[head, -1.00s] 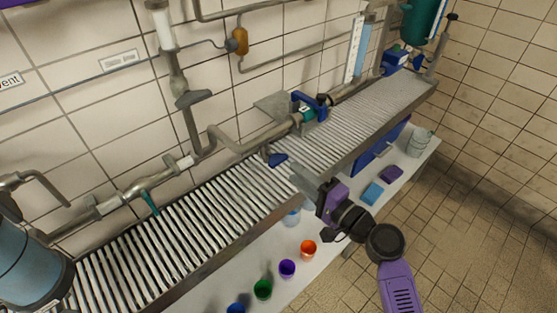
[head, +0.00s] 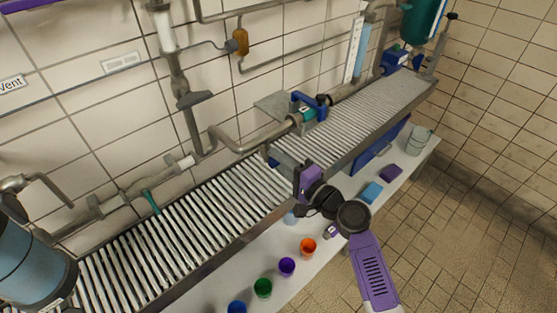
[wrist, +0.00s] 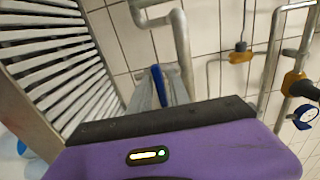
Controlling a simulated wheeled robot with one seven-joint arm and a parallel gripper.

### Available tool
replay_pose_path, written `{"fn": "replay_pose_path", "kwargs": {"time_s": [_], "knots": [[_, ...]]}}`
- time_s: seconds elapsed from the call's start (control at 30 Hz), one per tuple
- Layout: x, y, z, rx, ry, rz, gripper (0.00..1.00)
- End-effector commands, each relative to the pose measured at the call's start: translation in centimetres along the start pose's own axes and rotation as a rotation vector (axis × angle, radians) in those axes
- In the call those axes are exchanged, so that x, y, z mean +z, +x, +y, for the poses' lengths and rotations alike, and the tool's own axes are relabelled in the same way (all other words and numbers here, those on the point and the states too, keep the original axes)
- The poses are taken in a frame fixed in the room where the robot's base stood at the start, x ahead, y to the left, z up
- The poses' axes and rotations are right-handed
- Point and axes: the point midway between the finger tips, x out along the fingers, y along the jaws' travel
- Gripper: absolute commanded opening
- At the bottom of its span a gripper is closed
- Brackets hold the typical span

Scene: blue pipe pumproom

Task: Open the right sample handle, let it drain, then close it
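The blue handle (wrist: 159,86) shows in the wrist view between the grey fingers of my gripper (wrist: 163,78). In the head view my gripper (head: 279,160) reaches over the slatted rack at the pipe, and only a small part of the blue handle (head: 265,151) shows beside the fingers. The fingers stand close on both sides of the handle; I cannot tell whether they press on it. A teal handle (head: 151,201) hangs from the pipe farther left, away from my gripper. The outlet under the blue handle is hidden.
The slatted rack (head: 195,226) runs along the tiled wall. Below it, a white shelf (head: 333,213) holds several coloured cups, including an orange one (head: 308,246). The floor at right is clear.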

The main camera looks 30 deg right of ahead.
Motion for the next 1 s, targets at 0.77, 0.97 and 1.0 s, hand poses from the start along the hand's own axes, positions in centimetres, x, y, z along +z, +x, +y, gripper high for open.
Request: {"fn": "replay_pose_path", "kwargs": {"time_s": [0.77, 0.97, 1.0], "knots": [[-0.03, -0.05, 0.54, -0.001, -0.162, 0.001, 0.0], [-0.04, -0.06, 0.7, -0.001, -0.338, 0.002, 0.0], [-0.04, -0.06, 0.67, -0.002, -0.377, 0.002, 0.0]]}}
